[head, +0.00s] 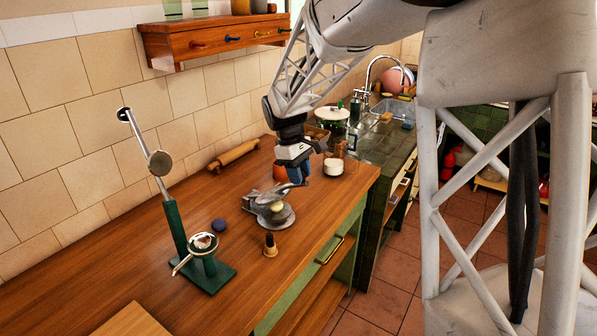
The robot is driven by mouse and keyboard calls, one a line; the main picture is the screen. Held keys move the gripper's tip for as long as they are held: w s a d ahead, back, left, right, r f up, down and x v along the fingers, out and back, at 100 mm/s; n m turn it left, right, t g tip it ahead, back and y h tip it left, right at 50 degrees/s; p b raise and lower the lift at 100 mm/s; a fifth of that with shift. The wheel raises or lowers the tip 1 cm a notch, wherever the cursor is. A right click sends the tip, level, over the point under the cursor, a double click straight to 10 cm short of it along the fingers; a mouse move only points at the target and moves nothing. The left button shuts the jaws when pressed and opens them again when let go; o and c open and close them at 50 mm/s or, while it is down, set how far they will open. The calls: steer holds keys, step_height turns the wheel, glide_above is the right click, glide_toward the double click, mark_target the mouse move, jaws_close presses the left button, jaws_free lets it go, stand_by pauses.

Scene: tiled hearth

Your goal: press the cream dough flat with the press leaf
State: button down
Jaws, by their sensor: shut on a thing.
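A grey metal press stands on the wooden counter near its front edge. Its round lower plate (284,218) shows at the front, and its press leaf (266,200) lies low over it. My gripper (299,182) points down at the right side of the press, shut at the leaf's handle end. The grip itself is small and partly hidden by the fingers.
A green stand (176,235) with a tilted metal lever is at left. A dark blue ball (218,225) and a small dark-and-cream piece (270,245) lie near the press. A rolling pin (234,156) lies by the wall. A white pot (333,167) stands behind right. The front-left counter is mostly clear.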

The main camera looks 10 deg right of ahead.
steer(key=c, duration=0.8)
jaws_free()
steer(key=shift+r, duration=0.1)
steer(key=v, duration=0.7)
steer(key=shift+w+r, duration=0.1)
steer(key=shift+r, duration=0.25)
